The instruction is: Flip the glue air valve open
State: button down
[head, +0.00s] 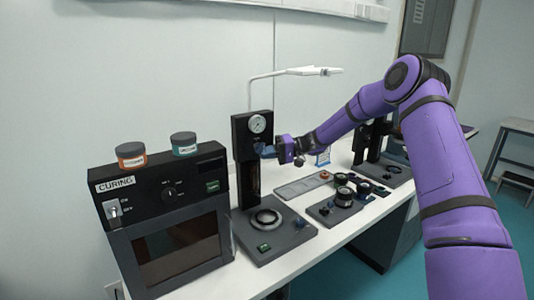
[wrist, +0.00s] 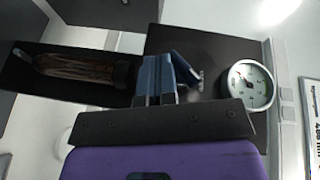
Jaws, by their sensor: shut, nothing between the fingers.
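The glue station is a black column with a round white pressure gauge (head: 257,123) near its top and a flat base below. The gauge also shows in the wrist view (wrist: 249,84). My gripper (head: 268,151) is at the front of the column, just below the gauge. In the wrist view its blue fingers (wrist: 157,78) are shut together with nothing between them. A blue valve lever (wrist: 186,69) lies slanted right beside the fingers, between them and the gauge. I cannot tell whether they touch. The fingers hide part of the valve.
A curing oven (head: 170,210) with two jars on top stands left of the station. A grey tray (head: 303,187) and a dark plate with several round parts (head: 338,205) lie to the right. Another black station (head: 385,170) stands further right. A white lamp arm reaches above.

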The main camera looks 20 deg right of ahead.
jog(key=m+y, duration=0.1)
jog(key=y, duration=0.1)
jog(key=a+m+y, duration=0.1)
jog(key=t+y, duration=0.1)
jog(key=y, duration=0.1)
jog(key=shift+s+a+f+m+y, duration=0.2)
jog(key=shift+f+m+y, duration=0.1)
jog(key=shift+m, duration=0.1)
jog(key=w+f+v, duration=0.1)
jog(key=f+v, duration=0.1)
jog(key=v, duration=1)
jog(key=shift+s+a, duration=0.15)
jog(key=shift+s, duration=0.05)
dwell(0.4)
